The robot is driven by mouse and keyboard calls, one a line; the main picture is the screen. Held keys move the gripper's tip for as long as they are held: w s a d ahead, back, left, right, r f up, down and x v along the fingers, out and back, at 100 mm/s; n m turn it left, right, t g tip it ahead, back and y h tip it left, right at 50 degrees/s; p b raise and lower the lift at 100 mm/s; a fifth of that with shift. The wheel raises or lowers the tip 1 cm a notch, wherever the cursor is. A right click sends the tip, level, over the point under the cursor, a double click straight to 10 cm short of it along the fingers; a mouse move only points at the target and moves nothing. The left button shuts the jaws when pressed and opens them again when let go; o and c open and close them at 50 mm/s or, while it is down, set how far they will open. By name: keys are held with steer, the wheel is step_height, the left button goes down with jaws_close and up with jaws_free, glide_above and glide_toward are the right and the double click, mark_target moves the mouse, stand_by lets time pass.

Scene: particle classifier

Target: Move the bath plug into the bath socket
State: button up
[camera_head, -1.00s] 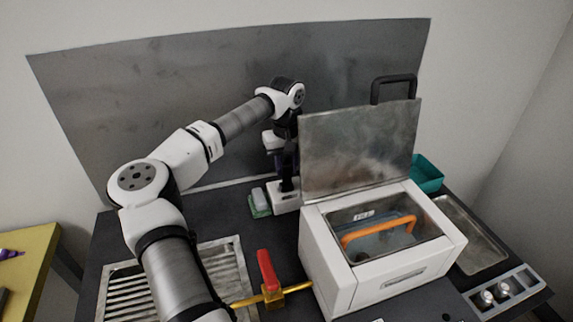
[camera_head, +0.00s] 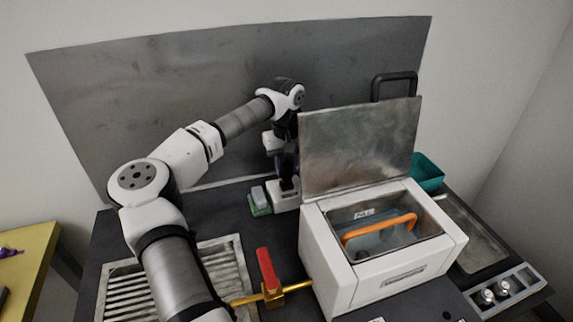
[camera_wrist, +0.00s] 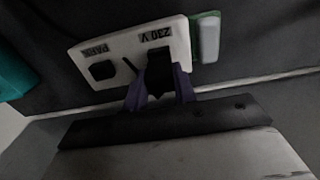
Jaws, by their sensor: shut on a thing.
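The black bath plug (camera_wrist: 159,72) is between the purple fingers of my gripper (camera_wrist: 160,92) in the wrist view, and the gripper is shut on it. The plug is over the side of the white socket box (camera_wrist: 121,50) marked 230 V. It looks close to or touching the box, but I cannot tell how deep it sits. A black square (camera_wrist: 103,70) shows on the box's other side, near a label I cannot read surely.
The white bath (camera_head: 340,255) stands right of the socket box, its metal lid (camera_head: 358,150) raised close to my wrist. It holds an orange-handled rack (camera_head: 380,229). A green-and-grey block (camera_head: 259,202) is left of the socket box. A red-handled valve (camera_head: 269,275) stands in front.

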mark_target(286, 165)
steer(key=shift+f+b, duration=0.55)
steer(key=shift+f, duration=0.6)
steer(key=o, duration=1.1)
steer(key=shift+c, duration=0.2)
step_height(286, 165, up, 14)
steer(key=b, duration=0.2)
